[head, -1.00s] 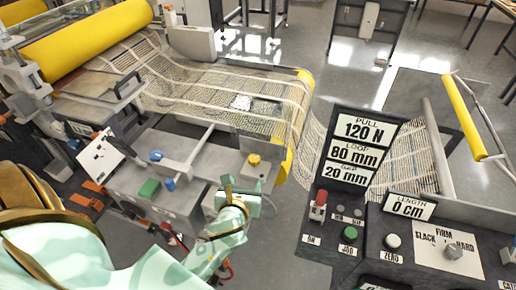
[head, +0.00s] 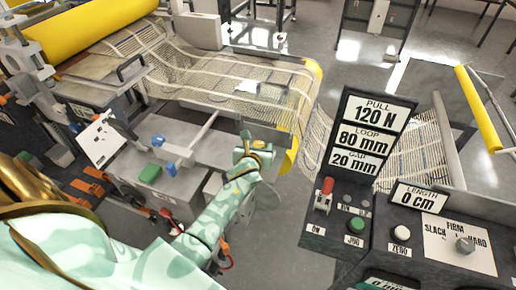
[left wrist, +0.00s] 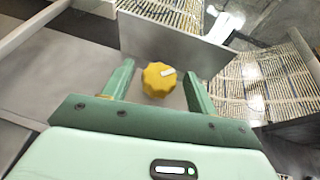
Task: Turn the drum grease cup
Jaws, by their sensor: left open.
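The drum grease cup is a yellow, lobed knob with a pale mark on top. In the left wrist view the grease cup (left wrist: 159,79) lies between the two green fingers of my left gripper (left wrist: 157,85). The fingers stand apart on either side of it, and I see a gap on both sides. In the head view my left gripper (head: 254,150) is over the right end of the grey machine frame (head: 210,150) and hides most of the cup. My right gripper is not in view.
A grey upright plate (left wrist: 170,38) stands just behind the cup. Mesh (head: 250,92) runs over the machine to the yellow-edged drum end (head: 290,155). A control console (head: 345,215) with a red switch and green button stands to the right. Grey floor shows between them.

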